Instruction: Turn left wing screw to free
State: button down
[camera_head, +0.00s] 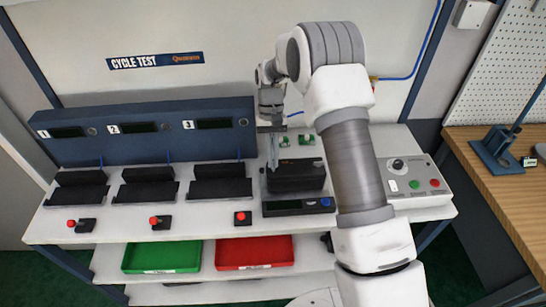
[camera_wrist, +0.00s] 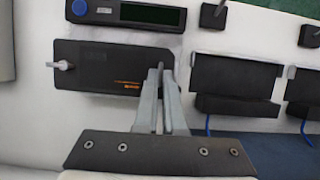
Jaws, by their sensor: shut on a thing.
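The valve positioner is a dark box (camera_head: 296,178) on the white bench, under my arm. In the wrist view its black top (camera_wrist: 105,72) shows with an orange marking. My gripper (camera_wrist: 161,72) points down at the box's right end in that view, which is its left end in the head view. The narrow fingers are shut on the left wing screw, which they mostly hide; its turn angle cannot be told. The other wing screw (camera_wrist: 63,65), light grey, stands free at the box's opposite end. My gripper also shows in the head view (camera_head: 273,164).
A display unit with a blue button (camera_head: 296,206) lies in front of the box. Black cradles (camera_head: 221,183) and red buttons (camera_head: 242,217) stand to the left. A control panel (camera_head: 413,182) is at the right. Green (camera_head: 161,257) and red (camera_head: 254,252) trays sit on the lower shelf.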

jog(key=c, duration=1)
grip_release()
jog(key=v, duration=1.7)
jog(key=shift+r, duration=0.3)
jog(key=shift+a, duration=0.1)
